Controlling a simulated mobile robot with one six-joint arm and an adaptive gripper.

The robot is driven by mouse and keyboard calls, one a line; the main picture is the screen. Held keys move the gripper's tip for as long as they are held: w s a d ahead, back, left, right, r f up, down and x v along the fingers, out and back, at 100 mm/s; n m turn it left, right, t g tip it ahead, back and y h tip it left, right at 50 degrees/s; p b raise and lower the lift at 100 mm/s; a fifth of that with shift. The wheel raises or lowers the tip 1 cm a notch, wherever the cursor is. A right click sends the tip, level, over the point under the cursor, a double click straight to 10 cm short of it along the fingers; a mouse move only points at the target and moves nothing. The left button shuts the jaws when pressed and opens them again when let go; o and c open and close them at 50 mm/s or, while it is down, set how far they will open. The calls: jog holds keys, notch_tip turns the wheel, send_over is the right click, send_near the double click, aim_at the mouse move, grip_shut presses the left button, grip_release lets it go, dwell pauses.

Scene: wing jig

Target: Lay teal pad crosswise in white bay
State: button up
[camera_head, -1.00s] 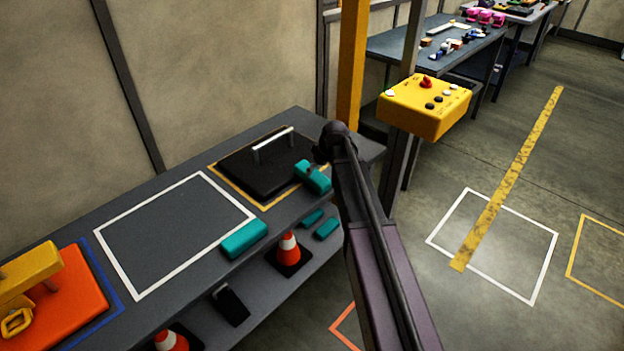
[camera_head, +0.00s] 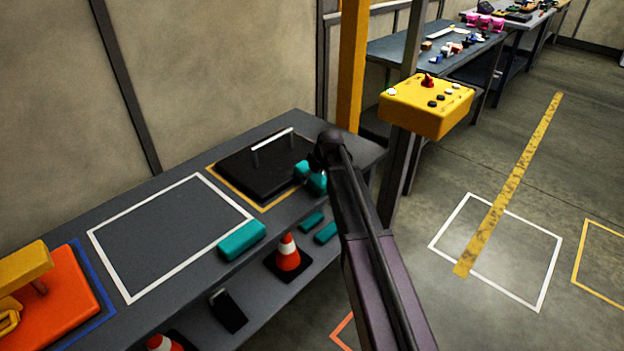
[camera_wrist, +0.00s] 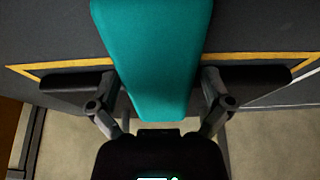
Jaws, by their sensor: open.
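A teal pad (camera_wrist: 155,55) lies on the bench at the front right corner of the yellow-outlined bay. In the head view it (camera_head: 302,170) is partly hidden by my gripper (camera_head: 314,172). In the wrist view my gripper (camera_wrist: 160,82) is open, with one finger on each side of this pad and small gaps beside it. The white bay (camera_head: 206,258) is a bare white outline on the grey bench. A second teal pad (camera_head: 242,240) lies at its front right, over or against the outline's edge.
A black plate with a handle (camera_head: 250,170) fills most of the yellow-outlined bay. An orange block (camera_head: 65,295) with a yellow part sits at left. Traffic cones (camera_head: 288,252) and more teal pads (camera_head: 312,221) are on the lower shelf. A yellow control box (camera_head: 425,108) stands right of the bench.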

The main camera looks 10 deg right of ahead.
jog(key=c, duration=1.1)
jog(key=shift+r, duration=0.1)
notch_tip(320, 180, up, 4)
jog(key=p, duration=0.4)
jog(key=s, duration=1)
jog(key=s+p, duration=0.1)
jog(key=s, duration=0.5)
jog(key=shift+d+r, duration=0.3)
jog(key=shift+r, duration=0.1)
